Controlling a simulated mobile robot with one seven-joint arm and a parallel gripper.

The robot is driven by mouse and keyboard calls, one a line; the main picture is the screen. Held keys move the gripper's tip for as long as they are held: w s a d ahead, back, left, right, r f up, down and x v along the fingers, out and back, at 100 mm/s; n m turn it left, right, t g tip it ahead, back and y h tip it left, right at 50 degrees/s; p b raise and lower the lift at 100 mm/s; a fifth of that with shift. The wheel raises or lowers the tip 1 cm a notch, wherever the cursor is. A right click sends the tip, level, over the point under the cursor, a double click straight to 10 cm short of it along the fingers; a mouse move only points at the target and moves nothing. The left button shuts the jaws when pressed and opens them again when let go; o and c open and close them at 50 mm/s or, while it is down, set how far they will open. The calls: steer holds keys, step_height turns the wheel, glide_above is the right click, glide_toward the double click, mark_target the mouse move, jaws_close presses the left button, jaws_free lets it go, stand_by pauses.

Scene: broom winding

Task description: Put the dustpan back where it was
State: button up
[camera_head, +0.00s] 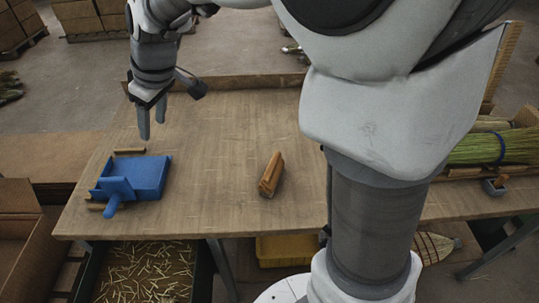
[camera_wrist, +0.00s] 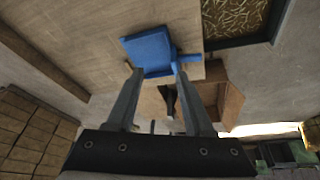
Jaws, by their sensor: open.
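The blue dustpan (camera_head: 150,176) lies on the left part of the wooden table, with its short handle pointing toward the table's front edge. It also shows in the wrist view (camera_wrist: 150,52), beyond my fingertips. My gripper (camera_head: 152,121) is open and empty. It hangs above the table, behind the dustpan in the head view, and does not touch it. In the wrist view the two fingers (camera_wrist: 157,75) are spread apart with nothing between them.
Small wooden strips (camera_head: 130,151) lie at the dustpan's back and front. A brown wooden block (camera_head: 271,174) sits mid-table. Bound green straw (camera_head: 490,148) lies at right. A bin of straw bits (camera_head: 150,270) stands below the front edge. Cardboard boxes (camera_head: 25,240) are at left.

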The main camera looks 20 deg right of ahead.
steer(key=s+d+r+m+t+h, duration=0.2)
steer(key=s+d+m, duration=0.7)
steer(key=s+d, duration=0.8)
steer(key=shift+s+r+m+h, duration=0.25)
steer(key=shift+s+m+h, duration=0.2)
steer(key=shift+s, duration=1.65)
